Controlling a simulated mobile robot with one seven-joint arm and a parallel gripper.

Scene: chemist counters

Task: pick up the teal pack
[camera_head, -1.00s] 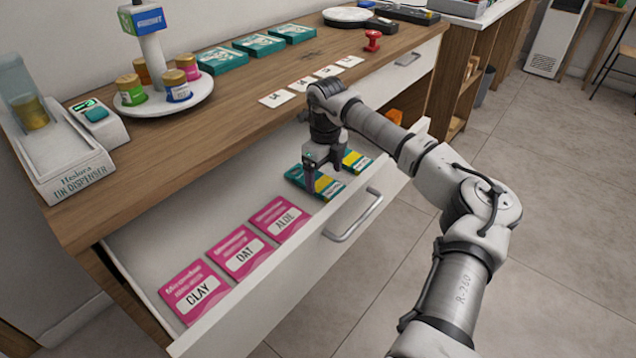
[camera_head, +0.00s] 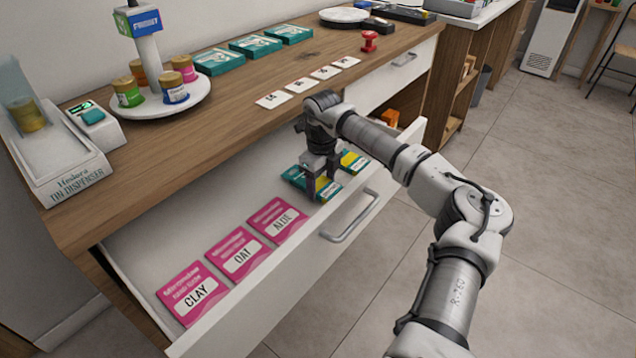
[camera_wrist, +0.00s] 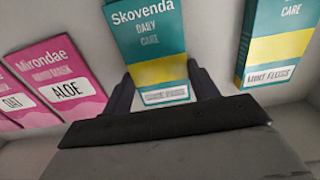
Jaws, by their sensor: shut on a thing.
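Two teal packs with yellow bands lie in the open drawer. The nearer teal pack (camera_head: 296,178) is under my gripper (camera_head: 318,190); in the wrist view this teal pack (camera_wrist: 148,42) reads "Skovenda Daily Care". My gripper (camera_wrist: 163,92) is shut on it, with one dark finger at each side of its lower part. The other teal pack (camera_head: 352,161) lies just to the right, apart from the gripper; it also shows in the wrist view (camera_wrist: 278,40). The held pack's lower label is partly blurred, and the gripper hides part of it in the head view.
Pink packs, CLAY (camera_head: 193,292), OAT (camera_head: 239,253) and ALOE (camera_head: 277,220), lie left in the drawer (camera_head: 150,240). The drawer's front wall and handle (camera_head: 350,216) are close by. Cards, a red stamp (camera_head: 369,41) and teal boxes (camera_head: 275,45) sit on the counter above.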

